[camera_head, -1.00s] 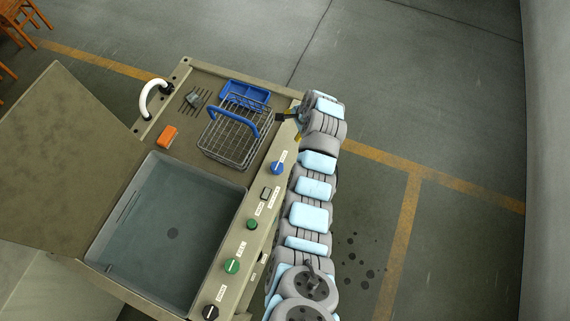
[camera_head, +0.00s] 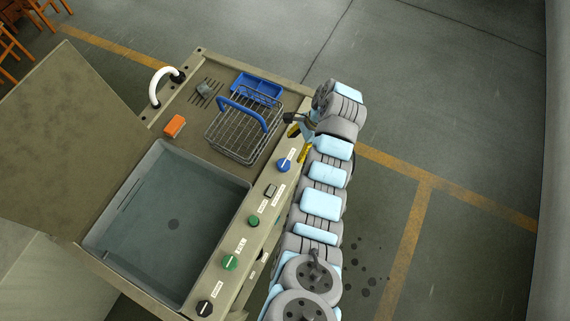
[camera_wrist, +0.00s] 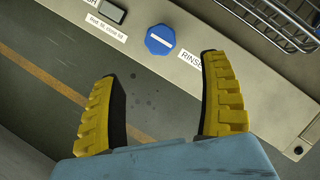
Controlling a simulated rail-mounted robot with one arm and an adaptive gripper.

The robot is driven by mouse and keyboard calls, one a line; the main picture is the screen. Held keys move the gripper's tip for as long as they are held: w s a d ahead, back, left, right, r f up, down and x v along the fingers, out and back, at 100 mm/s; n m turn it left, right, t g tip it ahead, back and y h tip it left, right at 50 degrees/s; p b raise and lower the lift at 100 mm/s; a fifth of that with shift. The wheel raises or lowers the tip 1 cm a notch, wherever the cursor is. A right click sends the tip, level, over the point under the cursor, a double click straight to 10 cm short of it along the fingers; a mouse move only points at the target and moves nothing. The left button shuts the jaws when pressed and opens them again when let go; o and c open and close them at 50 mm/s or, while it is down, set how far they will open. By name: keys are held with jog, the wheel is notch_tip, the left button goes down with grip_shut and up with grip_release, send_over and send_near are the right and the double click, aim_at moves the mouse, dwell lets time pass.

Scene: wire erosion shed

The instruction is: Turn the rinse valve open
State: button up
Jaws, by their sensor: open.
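The rinse valve is a blue knob (camera_head: 283,165) with a white pointer line on the sloping front panel. In the wrist view the blue knob (camera_wrist: 160,40) sits beyond the gap between my fingertips, beside the "RINSE" label (camera_wrist: 191,60). Its white line runs slantwise across its face. My gripper (camera_wrist: 160,68) is open, with its two yellow fingers wide apart and nothing between them. In the head view my gripper (camera_head: 299,142) is at the panel's right edge, just above the knob in the picture, and partly hidden by my arm.
A grey rectangular switch (camera_head: 270,191) sits beside the knob, with green knobs (camera_head: 253,221) and a black knob (camera_head: 204,308) further along. A wire basket (camera_head: 240,130) with a blue handle stands close to the panel. An open water tank (camera_head: 247,190) lies left.

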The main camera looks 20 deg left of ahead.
aim_at(285, 163)
jog(key=shift+p+x, duration=0.55)
jog(key=shift+x, duration=4.95)
jog(key=c, duration=1.2)
